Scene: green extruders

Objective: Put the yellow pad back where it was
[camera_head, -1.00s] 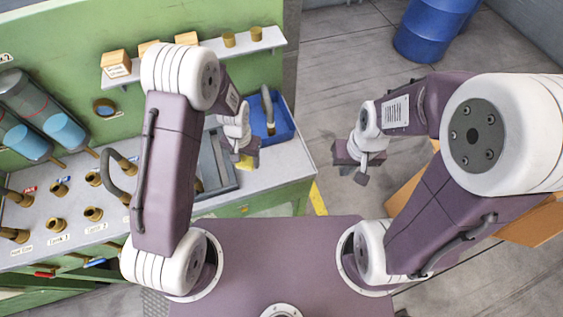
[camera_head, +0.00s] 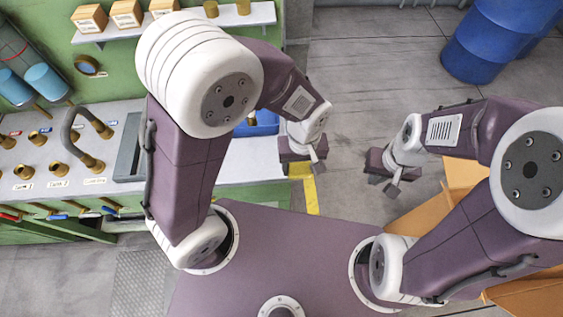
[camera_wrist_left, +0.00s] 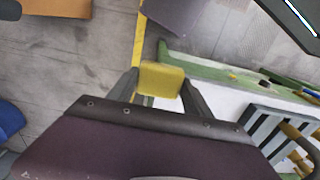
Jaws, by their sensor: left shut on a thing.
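My left gripper (camera_head: 300,171) is shut on the yellow pad (camera_wrist_left: 161,80), which sits between the two fingers in the left wrist view. The pad also shows under the gripper as a yellow patch (camera_head: 297,170) in the head view. It is held in the air over the floor, just right of the bench end. My right gripper (camera_head: 392,187) hangs over the floor to the right, beside an orange box; its fingers are too small to tell whether open or shut.
The white-topped green bench (camera_head: 245,162) stands at left with brass fittings and a grey tray (camera_head: 128,150). A blue bin (camera_head: 258,124) is on it, partly hidden by my left arm. A shelf (camera_head: 235,19) holds wooden blocks. Blue barrels (camera_head: 485,40) stand at the back right. An orange box (camera_head: 435,222) is at right.

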